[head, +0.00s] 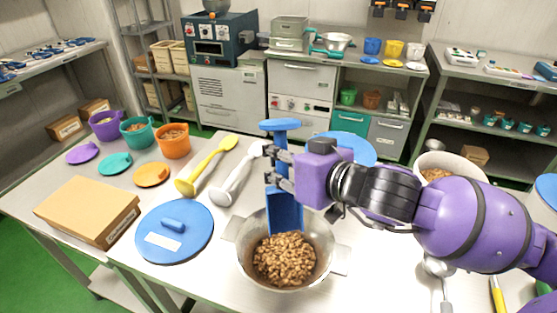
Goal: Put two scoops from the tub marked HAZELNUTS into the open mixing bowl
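My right gripper (272,176) is shut on the upright shaft of a blue scoop (285,212). The scoop points down over a metal bowl (243,245) with side flanges. Its lower end is at or just above the brown nuts (284,260) in that bowl; I cannot tell if it touches them. A second, paler round container (474,166) with brown contents stands at the right, partly behind my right arm. Small purple (106,125), teal (137,130) and orange (173,141) tubs stand at the left. No HAZELNUTS mark is legible. My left gripper is not in view.
A blue lid (160,220) with a pale label lies left of the bowl, beside a cardboard box (85,210). Yellow (205,168) and white (237,176) utensils lie behind. Another blue disc (350,147) is behind my gripper. A metal ladle (440,270) lies right of the bowl.

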